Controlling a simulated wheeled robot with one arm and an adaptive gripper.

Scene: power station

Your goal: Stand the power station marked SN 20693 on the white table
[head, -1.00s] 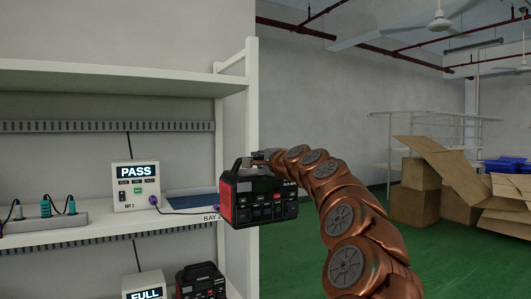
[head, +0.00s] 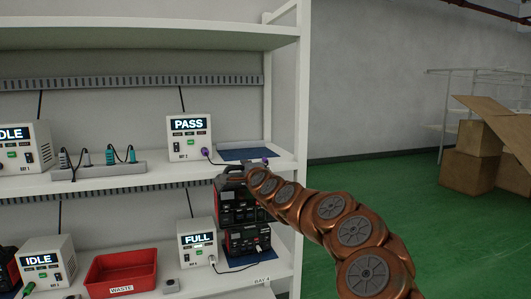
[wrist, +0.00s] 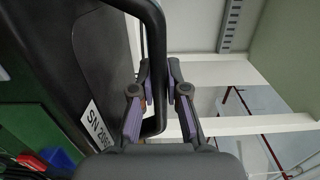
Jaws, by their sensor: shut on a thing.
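A black and red power station (head: 238,212) hangs upright from my gripper (head: 232,172), in front of the shelf unit near its right end. In the wrist view, my gripper (wrist: 160,98) is shut on the station's black carry handle (wrist: 152,30). A white label (wrist: 97,125) on the station's top begins SN 206; its last digits are cut off or hidden. A second red and black power station (head: 248,243) stands in bay 4 on the lower shelf, partly behind the held one. The white table is not in view.
The upper shelf holds a tester reading PASS (head: 190,137), an empty blue mat (head: 248,154) and a power strip (head: 105,169). The lower shelf holds a FULL tester (head: 197,243) and a red WASTE bin (head: 122,273). Green floor (head: 390,190) lies open to the right, with cardboard boxes (head: 475,160) farther back.

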